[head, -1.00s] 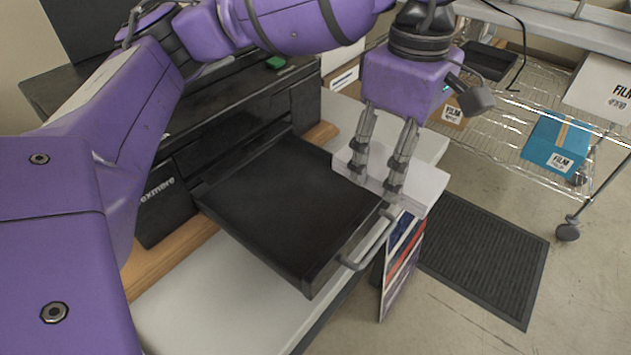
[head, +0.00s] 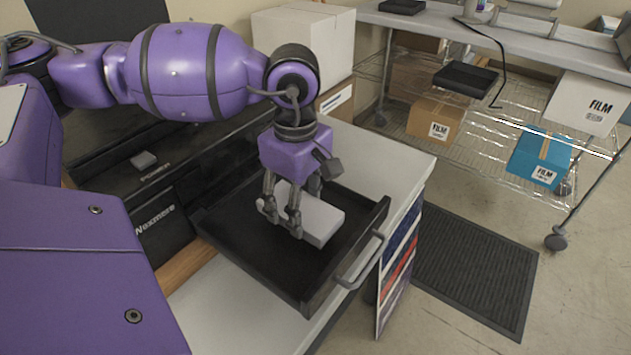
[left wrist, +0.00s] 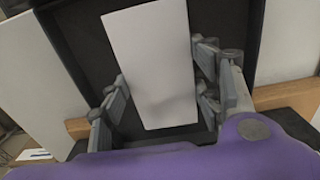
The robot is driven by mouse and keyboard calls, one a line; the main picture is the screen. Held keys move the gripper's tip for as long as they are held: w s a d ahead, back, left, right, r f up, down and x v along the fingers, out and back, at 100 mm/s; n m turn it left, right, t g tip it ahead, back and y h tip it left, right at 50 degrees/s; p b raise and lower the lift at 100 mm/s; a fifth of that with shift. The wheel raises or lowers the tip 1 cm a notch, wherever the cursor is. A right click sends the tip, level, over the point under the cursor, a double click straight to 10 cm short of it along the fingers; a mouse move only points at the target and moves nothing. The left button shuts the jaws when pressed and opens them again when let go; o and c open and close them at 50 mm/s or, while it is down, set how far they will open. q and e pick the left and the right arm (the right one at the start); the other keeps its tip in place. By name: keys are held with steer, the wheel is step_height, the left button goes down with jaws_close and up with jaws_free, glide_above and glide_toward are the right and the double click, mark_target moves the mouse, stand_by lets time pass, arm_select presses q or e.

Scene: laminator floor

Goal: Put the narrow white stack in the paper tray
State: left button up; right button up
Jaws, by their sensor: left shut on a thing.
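The narrow white stack (head: 314,218) is in my left gripper (head: 281,218), which is shut on it across its width. In the head view the stack is over the inside of the open black paper tray (head: 352,258), within its walls. I cannot tell whether it touches the tray floor. In the left wrist view the stack (left wrist: 153,62) lies between the two fingers of my left gripper (left wrist: 160,100), with the dark tray floor (left wrist: 92,38) behind it. My right gripper is not in view.
The tray sticks out from a black laminator (head: 158,228) on a grey-white table (head: 395,160). The tray has a front handle (head: 362,262). A wire rack (head: 500,125) with boxes stands at the right. A dark mat (head: 475,265) lies on the floor.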

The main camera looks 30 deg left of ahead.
arm_select(q)
steer(key=shift+a+f, duration=0.15)
steer(key=shift+f, duration=0.75)
steer(key=shift+a+f, duration=0.1)
steer(key=shift+f, duration=0.75)
steer(key=shift+s+f, duration=0.1)
steer(key=shift+f, duration=0.1)
steer(key=o, duration=1.4)
steer(key=shift+c, duration=0.2)
step_height(320, 180, up, 12)
steer(key=shift+r, duration=0.25)
